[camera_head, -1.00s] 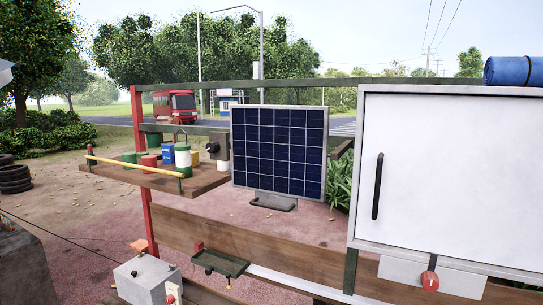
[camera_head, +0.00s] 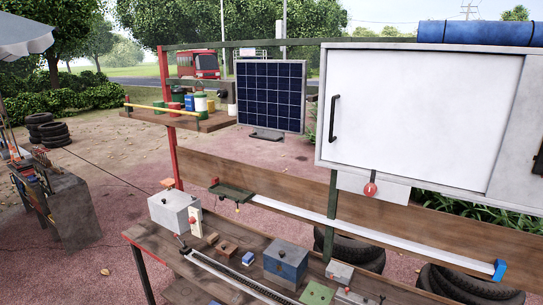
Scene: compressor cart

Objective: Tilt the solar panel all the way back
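The solar panel (camera_head: 271,95) is a dark blue gridded panel in a pale frame. Neither of my grippers shows in the head view.
A white cabinet (camera_head: 425,110) with a black handle stands close on the panel's right. A wooden shelf (camera_head: 185,123) with several cans is on its left. Below are a sliding green tray (camera_head: 232,193) on a rail and a workbench (camera_head: 150,233) with boxes.

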